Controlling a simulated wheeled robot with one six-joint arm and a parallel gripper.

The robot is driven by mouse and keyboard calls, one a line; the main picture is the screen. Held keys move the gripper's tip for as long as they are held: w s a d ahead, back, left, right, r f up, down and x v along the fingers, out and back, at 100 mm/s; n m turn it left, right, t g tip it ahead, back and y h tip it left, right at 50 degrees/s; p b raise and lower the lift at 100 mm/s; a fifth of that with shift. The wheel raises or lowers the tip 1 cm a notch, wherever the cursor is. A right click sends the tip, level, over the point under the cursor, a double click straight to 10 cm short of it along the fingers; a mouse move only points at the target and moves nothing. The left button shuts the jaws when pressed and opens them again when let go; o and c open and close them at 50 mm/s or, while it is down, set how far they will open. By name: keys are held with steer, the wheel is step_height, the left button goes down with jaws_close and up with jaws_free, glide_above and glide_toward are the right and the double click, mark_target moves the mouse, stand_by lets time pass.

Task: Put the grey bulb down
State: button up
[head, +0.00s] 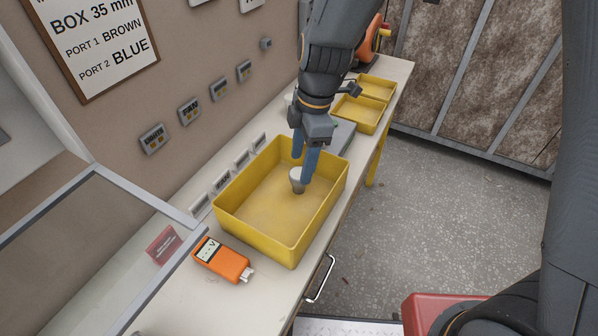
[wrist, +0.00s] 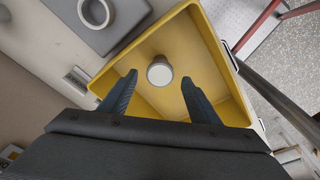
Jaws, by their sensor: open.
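The grey bulb (head: 297,178) is in the large yellow tray (head: 270,250), with its pale round face up and a brownish lower part. In the wrist view the bulb (wrist: 160,72) shows as a pale disc inside the tray (wrist: 205,50). My gripper (head: 305,168) reaches down into the tray from above. In the wrist view my gripper (wrist: 158,82) has its two blue fingers wide apart, with a clear gap on each side of the bulb. I cannot tell exactly how the bulb's base meets the tray floor.
An orange meter (head: 222,260) lies in front of the tray, near a small red sign (head: 163,244). Smaller yellow trays (head: 358,113) stand farther back on the bench. Labelled switch plates (head: 153,138) line the wall. A drawer handle (head: 320,279) sticks out at the bench front.

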step_height(320, 180, up, 7)
steer(key=d+b, duration=0.1)
steer(key=shift+w+b, duration=0.2)
steer(key=shift+b, duration=0.1)
steer(key=shift+c, duration=0.2)
stand_by(1.8)
